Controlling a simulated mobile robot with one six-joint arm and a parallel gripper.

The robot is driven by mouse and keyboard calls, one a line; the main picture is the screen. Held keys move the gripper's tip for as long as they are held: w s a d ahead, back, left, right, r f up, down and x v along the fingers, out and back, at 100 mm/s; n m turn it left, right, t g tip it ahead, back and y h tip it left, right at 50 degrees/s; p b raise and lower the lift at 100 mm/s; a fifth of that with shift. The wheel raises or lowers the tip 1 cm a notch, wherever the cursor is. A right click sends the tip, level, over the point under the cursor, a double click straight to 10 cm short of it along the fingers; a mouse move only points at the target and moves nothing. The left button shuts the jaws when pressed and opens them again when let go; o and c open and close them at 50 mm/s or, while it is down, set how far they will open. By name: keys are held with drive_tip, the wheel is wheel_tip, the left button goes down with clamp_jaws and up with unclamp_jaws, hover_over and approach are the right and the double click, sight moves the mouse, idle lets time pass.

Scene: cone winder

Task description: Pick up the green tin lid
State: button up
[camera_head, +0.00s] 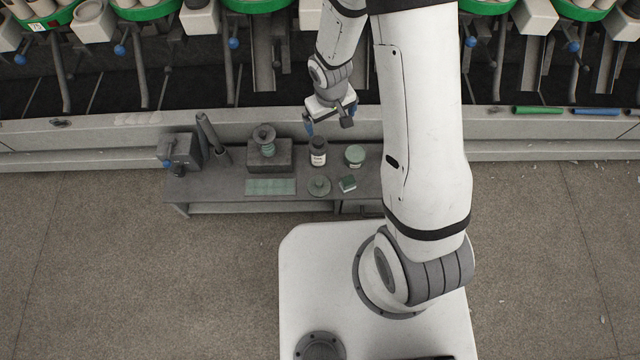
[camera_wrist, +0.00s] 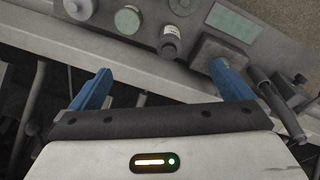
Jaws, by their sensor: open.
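A small round tin with a pale green lid (camera_head: 355,150) stands upright on the grey bench, right of a dark bottle. The lid shows from above in the wrist view (camera_wrist: 128,18), near the top edge, beyond my left fingertip. My gripper (camera_head: 328,125) is above and behind the bench's back edge, apart from the tin. In the wrist view its two blue fingers (camera_wrist: 161,73) are spread wide with nothing between them. A flat round grey-green piece with a knob (camera_head: 319,187) lies in front of the bottle.
The dark bottle with a white label (camera_head: 318,152) stands close to the tin. Dark upright rods (camera_head: 212,135) stand left. The machine rail (camera_head: 100,130) runs behind.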

drive_tip(key=n+g+b, duration=0.1)
drive_tip(key=n+b, duration=0.1)
drive_tip(key=b, duration=0.6)
hover_over(319, 183)
drive_tip(key=f, duration=2.4)
drive_tip(key=shift+s+a+f, duration=0.15)
drive_tip(key=shift+a+f, duration=0.1)
drive_tip(key=shift+f, duration=0.1)
wheel_tip(319, 183, down, 2)
drive_tip(key=shift+f+b, duration=0.25)
drive_tip(key=shift+b, duration=0.9)
drive_tip(key=f+b, duration=0.4)
drive_tip(key=f, duration=0.1)
drive_tip(key=shift+w+d+b, duration=0.25)
drive_tip(key=shift+b, duration=0.05)
drive_tip(key=shift+c, duration=0.2)
drive_tip(key=c, duration=1)
drive_tip(key=shift+r, duration=0.15)
